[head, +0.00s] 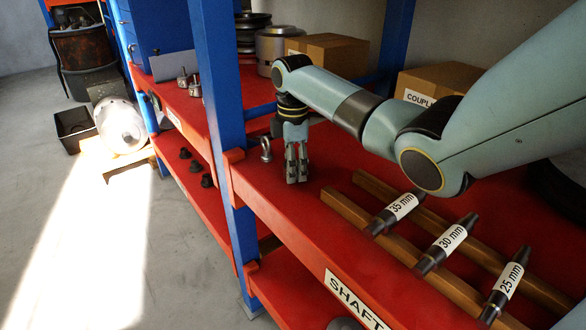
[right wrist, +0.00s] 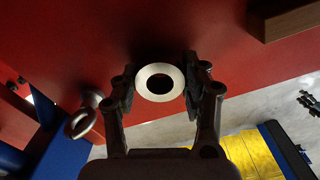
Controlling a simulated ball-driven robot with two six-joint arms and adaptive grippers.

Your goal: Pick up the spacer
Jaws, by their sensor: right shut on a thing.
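The spacer (right wrist: 141,83) is a pale metal ring with a dark round hole, seen in the right wrist view between the two dark fingers. My right gripper (right wrist: 160,85) is shut on it, one finger on each side. In the head view my right gripper (head: 297,178) points down at the red shelf, close to its front edge and just right of a metal eye bolt (head: 266,149). The spacer cannot be made out in the head view. My left gripper is not in view.
The eye bolt also shows in the right wrist view (right wrist: 80,124). A blue post (head: 222,100) stands left of the gripper. Wooden rails (head: 345,218) carry shafts labelled 35 mm (head: 397,211), 30 mm (head: 447,242) and 25 mm (head: 506,282). Cardboard boxes (head: 335,52) stand behind.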

